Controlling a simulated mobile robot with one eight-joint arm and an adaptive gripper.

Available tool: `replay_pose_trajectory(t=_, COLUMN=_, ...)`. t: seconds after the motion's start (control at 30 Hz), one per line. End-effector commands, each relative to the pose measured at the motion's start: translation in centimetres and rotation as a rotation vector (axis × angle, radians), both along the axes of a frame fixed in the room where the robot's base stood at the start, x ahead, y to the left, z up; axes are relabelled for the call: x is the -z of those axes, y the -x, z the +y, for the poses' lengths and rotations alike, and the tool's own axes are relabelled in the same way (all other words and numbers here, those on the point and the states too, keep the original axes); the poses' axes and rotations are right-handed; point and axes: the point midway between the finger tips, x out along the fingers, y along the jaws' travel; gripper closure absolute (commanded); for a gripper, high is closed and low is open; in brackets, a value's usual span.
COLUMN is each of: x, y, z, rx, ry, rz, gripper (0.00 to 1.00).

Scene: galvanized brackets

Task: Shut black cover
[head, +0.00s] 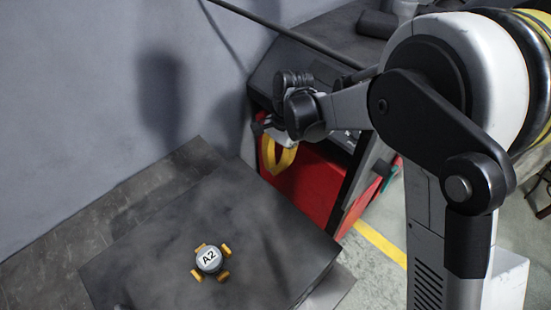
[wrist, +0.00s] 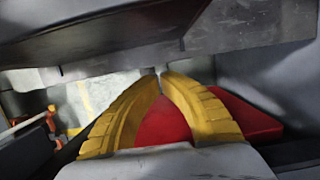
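A dark, flat slab-like panel (head: 150,262) lies at the lower middle of the head view; it may be the black cover, but I cannot tell for sure. A dark panel (wrist: 110,45) also spans the top of the wrist view, above and beyond my fingertips; whether it is the same one is unclear. My gripper (head: 278,168) is in front of the red cabinet in the head view. In the wrist view its yellow fingers (wrist: 160,74) curve inward and their tips meet, with nothing seen held between them. Whether the tips touch the panel is unclear.
A grey wall (head: 80,90) is at left. Floor with a yellow line (head: 381,243) lies to the right.

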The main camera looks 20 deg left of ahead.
Motion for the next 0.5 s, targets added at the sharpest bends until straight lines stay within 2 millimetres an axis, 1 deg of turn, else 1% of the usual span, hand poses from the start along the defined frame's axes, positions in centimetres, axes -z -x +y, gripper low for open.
replay_pose_trajectory(t=0.03, x=1.4, y=0.2, z=0.2, rx=-0.001, ry=0.000, rz=0.000, gripper=1.00)
replay_pose_trajectory(t=0.17, x=3.9, y=0.8, z=0.5, rx=-0.001, ry=0.000, rz=0.000, gripper=1.00)
replay_pose_trajectory(t=0.2, x=3.5, y=1.7, z=0.9, rx=-0.003, ry=0.000, rz=0.000, gripper=1.00)
replay_pose_trajectory(t=0.3, x=3.4, y=3.0, z=1.5, rx=-0.003, ry=0.000, rz=0.000, gripper=1.00)
replay_pose_trajectory(t=0.5, x=3.3, y=4.2, z=2.2, rx=-0.001, ry=0.000, rz=0.000, gripper=1.00)
